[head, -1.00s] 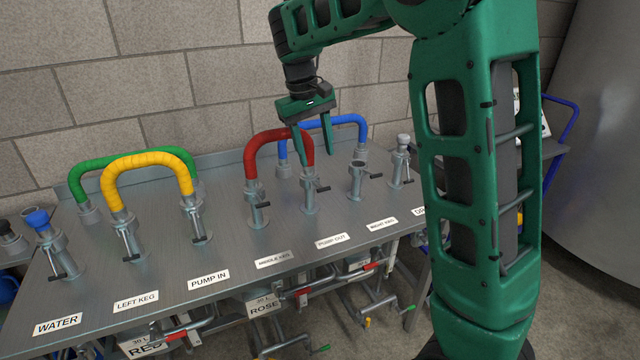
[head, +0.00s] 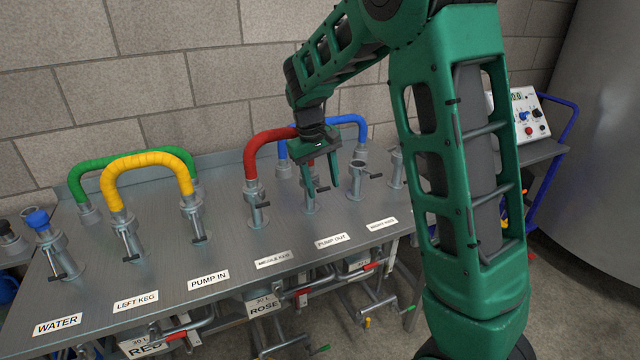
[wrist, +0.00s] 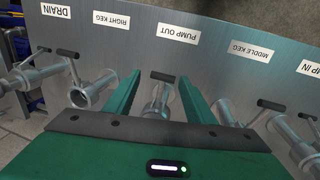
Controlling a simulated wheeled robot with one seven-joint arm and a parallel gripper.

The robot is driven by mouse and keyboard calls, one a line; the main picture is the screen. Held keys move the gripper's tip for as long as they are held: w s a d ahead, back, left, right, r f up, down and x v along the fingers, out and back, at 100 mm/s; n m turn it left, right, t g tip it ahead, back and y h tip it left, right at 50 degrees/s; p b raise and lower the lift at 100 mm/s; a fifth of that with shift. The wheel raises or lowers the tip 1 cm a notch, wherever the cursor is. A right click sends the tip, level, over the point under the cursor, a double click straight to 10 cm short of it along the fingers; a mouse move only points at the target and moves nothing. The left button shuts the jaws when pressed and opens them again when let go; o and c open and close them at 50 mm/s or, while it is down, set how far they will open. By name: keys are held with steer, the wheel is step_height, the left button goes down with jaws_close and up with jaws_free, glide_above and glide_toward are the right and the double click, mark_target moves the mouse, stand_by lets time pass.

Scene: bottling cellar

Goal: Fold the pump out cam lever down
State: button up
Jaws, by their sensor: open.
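The pump out coupling (head: 309,200) stands on the steel panel behind its PUMP OUT label (head: 332,241), at one end of the red hose (head: 262,143). My gripper (head: 322,190) is open and lowered over this coupling, partly hiding it in the head view. In the wrist view, the pump out cam lever (wrist: 162,77) has a black grip and sticks out toward the label. It lies between my two green fingers (wrist: 159,76), with gaps on both sides. I cannot tell whether a finger touches it.
The middle keg coupling (head: 257,210) and its lever are on the left. The open right keg coupling (head: 356,180) is close on the right. A blue hose (head: 345,121) arches behind. The yellow hose (head: 147,163) is further left. The panel front by the labels is clear.

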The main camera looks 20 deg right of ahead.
jaws_close()
